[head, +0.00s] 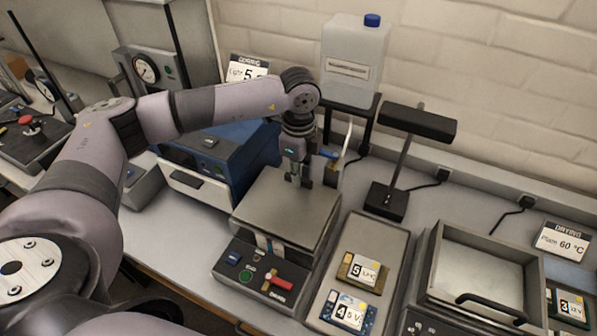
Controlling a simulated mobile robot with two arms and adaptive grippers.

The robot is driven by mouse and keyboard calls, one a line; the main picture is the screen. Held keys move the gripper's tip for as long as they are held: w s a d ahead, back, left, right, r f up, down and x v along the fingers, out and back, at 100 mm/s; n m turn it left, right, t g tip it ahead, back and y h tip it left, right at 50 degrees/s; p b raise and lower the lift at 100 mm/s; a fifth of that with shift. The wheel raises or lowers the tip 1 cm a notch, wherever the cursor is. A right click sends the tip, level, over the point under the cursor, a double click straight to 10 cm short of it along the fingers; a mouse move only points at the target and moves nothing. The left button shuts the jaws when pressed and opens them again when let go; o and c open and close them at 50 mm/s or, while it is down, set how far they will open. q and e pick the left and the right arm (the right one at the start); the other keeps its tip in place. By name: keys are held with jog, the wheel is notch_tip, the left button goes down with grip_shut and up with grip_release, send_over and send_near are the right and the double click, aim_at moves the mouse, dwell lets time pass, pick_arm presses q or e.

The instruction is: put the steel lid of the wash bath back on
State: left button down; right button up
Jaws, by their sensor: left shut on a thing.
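The steel lid (270,205) is a flat grey plate over the wash bath (262,262), whose front carries a green button and a red-handled drain valve. It covers the top of the bath. I cannot tell whether it rests fully on the rim or sits slightly above it. My left gripper (298,180) points down at the rear middle of the lid and is shut on it, with the grip itself largely hidden by the fingers. My right gripper is out of view.
A tray (334,281) with two small labelled boards lies right of the bath. A black lamp stand (389,200) is behind it. A white jug (353,62) stands at the back. A blue instrument (222,155) is left. A drying box (486,265) with a black handle is right.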

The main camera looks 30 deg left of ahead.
pick_arm(q)
jog(key=shift+f, duration=0.25)
jog(key=c, duration=1.6)
grip_release()
jog(key=shift+r, duration=0.1)
jog(key=shift+c, duration=0.2)
